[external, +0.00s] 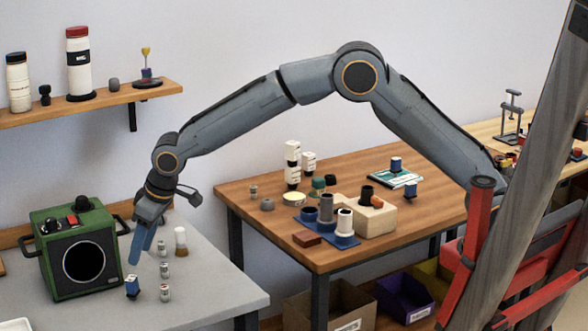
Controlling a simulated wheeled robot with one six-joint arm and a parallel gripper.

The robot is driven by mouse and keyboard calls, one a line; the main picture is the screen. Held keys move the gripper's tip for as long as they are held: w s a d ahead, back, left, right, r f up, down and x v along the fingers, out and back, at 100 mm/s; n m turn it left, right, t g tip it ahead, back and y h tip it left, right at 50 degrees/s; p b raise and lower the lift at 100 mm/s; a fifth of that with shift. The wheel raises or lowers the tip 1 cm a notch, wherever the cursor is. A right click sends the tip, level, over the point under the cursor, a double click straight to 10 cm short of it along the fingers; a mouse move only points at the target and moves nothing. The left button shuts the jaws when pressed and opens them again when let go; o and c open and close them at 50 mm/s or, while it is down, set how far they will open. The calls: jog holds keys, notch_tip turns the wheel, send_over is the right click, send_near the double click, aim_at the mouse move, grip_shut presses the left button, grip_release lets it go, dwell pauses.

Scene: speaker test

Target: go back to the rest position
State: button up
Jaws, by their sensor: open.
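My gripper (140,255) is at the left of the external view, at the end of my long outstretched arm. It points down over the grey table, just right of the green speaker box (80,250). Its blue-grey fingers are open. A small blue and white block (132,287) stands below the fingertips; I cannot tell whether they touch it. Several small white cylinders, one of them here (165,270), stand to the right of the fingers. I see nothing held between the fingers.
A wooden table (262,228) with cups, a wooden block (375,222) and small parts stands in the middle, under my arm. A wall shelf (110,102) with bottles hangs above left. Bins (402,297) sit below the table. The grey table's right front is clear.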

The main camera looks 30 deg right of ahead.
jog(key=w+d+r+m+h+p, duration=0.1)
jog(key=w+d+r+m, duration=0.1)
jog(key=d, duration=1.8)
jog(key=w+d+r+m+h+p, duration=0.1)
jog(key=w+d+r, duration=0.1)
jog(key=d, duration=1.8)
jog(key=shift+m+h, duration=0.4)
jog(key=shift+m, duration=0.5)
jog(key=s+d, duration=0.2)
jog(key=d, duration=0.2)
jog(key=s+d, duration=0.3)
jog(key=d, duration=0.2)
jog(key=s+d+p, duration=0.1)
jog(key=s+d, duration=0.2)
jog(key=d, duration=0.2)
jog(key=shift+s+f, duration=0.1)
jog(key=shift+f, duration=0.3)
jog(key=s+d+f+m+g, duration=0.1)
jog(key=s+d+f+m, duration=0.1)
jog(key=s+d, duration=0.2)
jog(key=s+d+f+m+g+b, duration=0.1)
jog(key=s+d+f+m+g, duration=0.1)
jog(key=s, duration=0.8)
jog(key=shift+d+f, duration=0.5)
jog(key=shift+d, duration=0.45)
